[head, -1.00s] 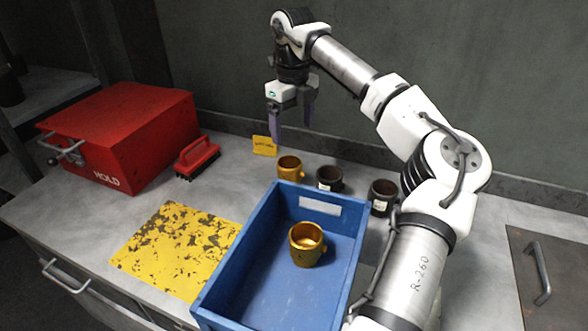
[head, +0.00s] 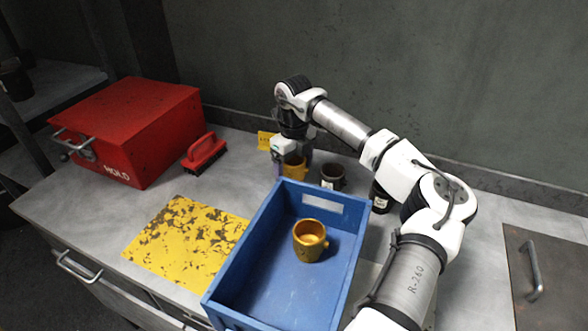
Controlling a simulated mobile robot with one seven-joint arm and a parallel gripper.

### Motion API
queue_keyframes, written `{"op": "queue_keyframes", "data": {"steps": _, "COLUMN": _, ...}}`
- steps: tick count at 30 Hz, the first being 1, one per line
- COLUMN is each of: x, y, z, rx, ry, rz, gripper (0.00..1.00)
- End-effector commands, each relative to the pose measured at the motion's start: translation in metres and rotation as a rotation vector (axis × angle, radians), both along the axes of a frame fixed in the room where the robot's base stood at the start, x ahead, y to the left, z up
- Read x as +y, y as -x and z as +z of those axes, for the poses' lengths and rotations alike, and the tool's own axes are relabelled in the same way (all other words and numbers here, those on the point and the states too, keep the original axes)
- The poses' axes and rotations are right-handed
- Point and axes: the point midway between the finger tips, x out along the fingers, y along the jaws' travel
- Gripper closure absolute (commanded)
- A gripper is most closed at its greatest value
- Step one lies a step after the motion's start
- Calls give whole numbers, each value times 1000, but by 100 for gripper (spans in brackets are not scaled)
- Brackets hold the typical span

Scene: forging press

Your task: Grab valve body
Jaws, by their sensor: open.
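A gold valve body (head: 294,168) stands on the bench just behind the far edge of the blue crate. My gripper (head: 293,166) is lowered over it, pointing down, with its purple fingers on either side of it. The gripper is open; I cannot tell whether the fingers touch the valve body. A second gold valve body (head: 309,241) stands upright inside the blue crate (head: 224,279), near its far end.
Dark cups stand right of my gripper, one (head: 332,177) close by and one (head: 380,197) partly behind my arm. A yellow card (head: 265,141) stands behind. A red box (head: 128,130), red brush (head: 204,154) and worn yellow mat (head: 185,240) lie to the left.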

Motion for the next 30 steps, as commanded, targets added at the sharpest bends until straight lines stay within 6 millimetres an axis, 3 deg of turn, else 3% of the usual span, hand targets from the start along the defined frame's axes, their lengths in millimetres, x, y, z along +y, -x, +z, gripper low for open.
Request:
{"op": "queue_keyframes", "data": {"steps": 6, "x": 0, "y": 0, "z": -1, "rx": -1, "ry": 1, "rz": 0, "gripper": 18}}
{"op": "queue_keyframes", "data": {"steps": 20, "x": 0, "y": 0, "z": -1, "rx": 0, "ry": 0, "rz": 0, "gripper": 78}}
{"op": "queue_keyframes", "data": {"steps": 30, "x": 0, "y": 0, "z": 3, "rx": -2, "ry": 1, "rz": 0, "gripper": 79}}
